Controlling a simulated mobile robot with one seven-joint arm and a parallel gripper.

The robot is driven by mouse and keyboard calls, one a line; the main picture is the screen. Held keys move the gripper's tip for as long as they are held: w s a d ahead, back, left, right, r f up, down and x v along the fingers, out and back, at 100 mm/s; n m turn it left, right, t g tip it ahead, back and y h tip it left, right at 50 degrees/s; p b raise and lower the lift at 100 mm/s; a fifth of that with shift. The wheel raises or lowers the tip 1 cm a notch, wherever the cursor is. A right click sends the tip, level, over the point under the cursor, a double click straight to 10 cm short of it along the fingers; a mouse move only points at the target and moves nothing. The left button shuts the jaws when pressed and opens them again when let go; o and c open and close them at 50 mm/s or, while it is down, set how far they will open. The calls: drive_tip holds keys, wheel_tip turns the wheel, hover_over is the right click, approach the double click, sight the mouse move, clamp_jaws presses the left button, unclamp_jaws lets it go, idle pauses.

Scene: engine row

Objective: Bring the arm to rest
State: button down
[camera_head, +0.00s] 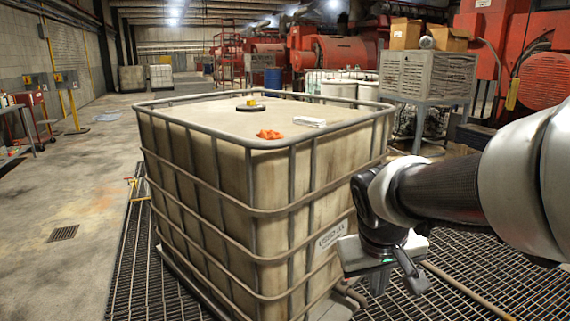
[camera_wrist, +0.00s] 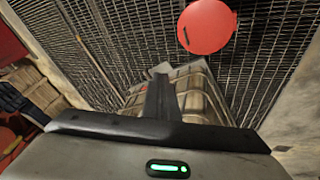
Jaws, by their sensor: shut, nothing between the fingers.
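My gripper (camera_head: 410,277) hangs at the end of my arm, which reaches in from the right in the head view. It is beside the right side of a caged tank, over the floor grating, holding nothing. Whether it touches the cage cannot be told. In the wrist view, the dark fingers (camera_wrist: 160,97) are together with nothing between them.
The caged tank (camera_head: 195,204) fills the middle. On its top lie an orange crumpled item (camera_head: 270,134), a white item (camera_head: 309,122) and a black cap with yellow (camera_head: 250,106). Floor grating (camera_head: 480,275) surrounds it. Open concrete floor (camera_head: 75,200) lies left. Red machinery (camera_head: 345,48) stands behind.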

drive_tip(key=s+a+r+m+t+y, duration=0.1)
drive_tip(key=s+a+r+t+y, duration=0.2)
drive_tip(key=s, duration=0.9)
wheel_tip(320, 180, up, 21)
drive_tip(key=g+p, duration=0.1)
drive_tip(key=p, duration=1.8)
drive_tip(key=shift+h+p, duration=0.4)
